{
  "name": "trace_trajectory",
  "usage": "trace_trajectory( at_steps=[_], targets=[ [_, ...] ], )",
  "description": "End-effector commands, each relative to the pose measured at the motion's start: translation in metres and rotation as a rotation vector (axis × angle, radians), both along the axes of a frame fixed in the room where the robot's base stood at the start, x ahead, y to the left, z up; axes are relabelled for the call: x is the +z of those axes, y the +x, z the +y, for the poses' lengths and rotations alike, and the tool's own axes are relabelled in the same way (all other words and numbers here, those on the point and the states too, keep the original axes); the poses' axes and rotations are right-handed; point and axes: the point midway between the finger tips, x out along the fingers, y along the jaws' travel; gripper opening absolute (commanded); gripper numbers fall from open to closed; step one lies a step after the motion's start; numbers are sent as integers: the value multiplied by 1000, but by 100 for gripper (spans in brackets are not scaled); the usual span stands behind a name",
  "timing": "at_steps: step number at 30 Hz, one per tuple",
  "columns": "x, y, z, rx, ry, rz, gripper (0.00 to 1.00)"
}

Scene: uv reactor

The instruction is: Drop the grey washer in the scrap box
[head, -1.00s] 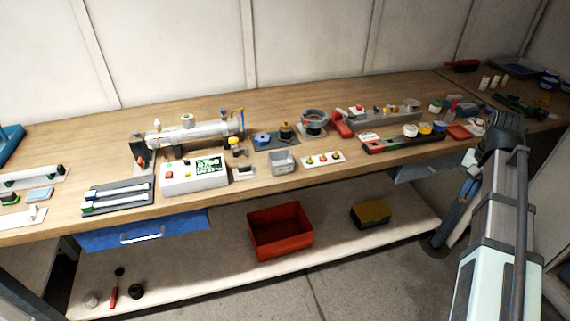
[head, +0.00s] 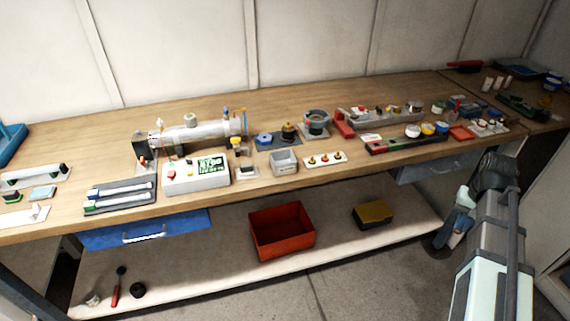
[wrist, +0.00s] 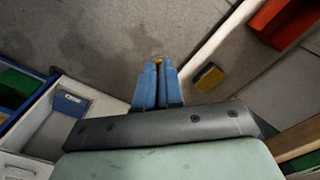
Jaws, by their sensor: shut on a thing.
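My gripper (wrist: 158,66) shows in the wrist view with its blue fingers close together. A small orange-brown thing (wrist: 158,58) shows at the fingertips, mostly hidden; I cannot tell whether it is the grey washer. The gripper points down over the grey floor, in front of the lower shelf. No grey washer can be made out elsewhere. A red open box (head: 282,232) stands on the lower shelf and shows at the top right of the wrist view (wrist: 282,22). A small grey open box (head: 284,163) stands on the bench. No label shows which is the scrap box.
A yellow-topped black box (head: 371,214) is on the shelf right of the red box. The bench top (head: 290,95) overhangs the shelf, with blue drawers (head: 145,230) beneath its front edge. A red-handled tool (head: 117,287) lies at the shelf's left. The floor is clear.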

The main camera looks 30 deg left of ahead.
Motion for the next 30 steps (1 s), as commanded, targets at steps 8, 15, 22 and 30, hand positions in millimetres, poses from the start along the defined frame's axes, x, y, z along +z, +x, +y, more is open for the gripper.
trace_trajectory(
  at_steps=[8,15,22,30],
  targets=[
    [0,0,0,-1,0,0,0],
    [0,0,2,3,0,0,0],
    [1,-1,38,60,0,0,0],
    [13,-6,115,186,0,-1,0]
  ],
)
